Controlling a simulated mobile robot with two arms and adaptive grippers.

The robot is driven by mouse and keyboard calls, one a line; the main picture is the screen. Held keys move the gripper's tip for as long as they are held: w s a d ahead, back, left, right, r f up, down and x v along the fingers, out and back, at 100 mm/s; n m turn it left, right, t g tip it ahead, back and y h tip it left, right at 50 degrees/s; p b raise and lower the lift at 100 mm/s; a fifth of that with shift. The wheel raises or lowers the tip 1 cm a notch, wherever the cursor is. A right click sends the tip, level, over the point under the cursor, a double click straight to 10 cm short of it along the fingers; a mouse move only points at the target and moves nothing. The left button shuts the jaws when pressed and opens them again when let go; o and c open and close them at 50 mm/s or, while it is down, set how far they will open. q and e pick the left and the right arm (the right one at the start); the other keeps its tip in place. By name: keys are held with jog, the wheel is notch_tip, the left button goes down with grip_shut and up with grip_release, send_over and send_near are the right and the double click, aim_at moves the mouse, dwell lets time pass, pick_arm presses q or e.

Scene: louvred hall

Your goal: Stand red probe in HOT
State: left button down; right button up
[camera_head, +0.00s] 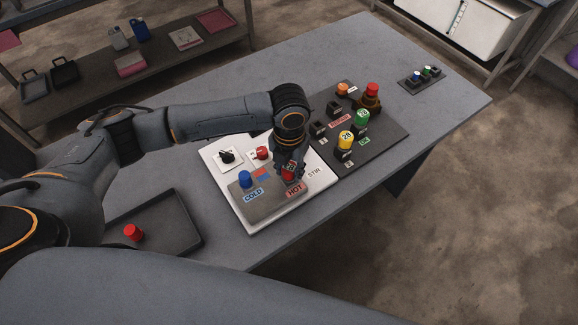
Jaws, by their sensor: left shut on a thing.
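My left gripper (288,168) reaches down over the grey block (266,204) on the white panel, at its HOT end. It is shut on a red probe (289,175), which shows just above the HOT label (295,189). The fingers hide part of the probe, and its lower end is hidden, so I cannot tell whether it is seated in the block. A blue piece (245,179) stands upright at the COLD end, above the COLD label (253,197). My right gripper is not in view.
The white panel (215,151) also carries a black knob and a red switch. Beside it, a dark board (383,151) holds yellow, green, orange and red pieces. A dark tray (185,218) at lower left holds a red piece (132,232). The table's far right is mostly clear.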

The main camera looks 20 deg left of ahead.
pick_arm(q)
jog(key=shift+f, duration=0.25)
jog(key=c, duration=0.8)
grip_release()
jog(key=shift+r, duration=0.1)
notch_tip(320, 180, up, 5)
jog(key=p, duration=0.5)
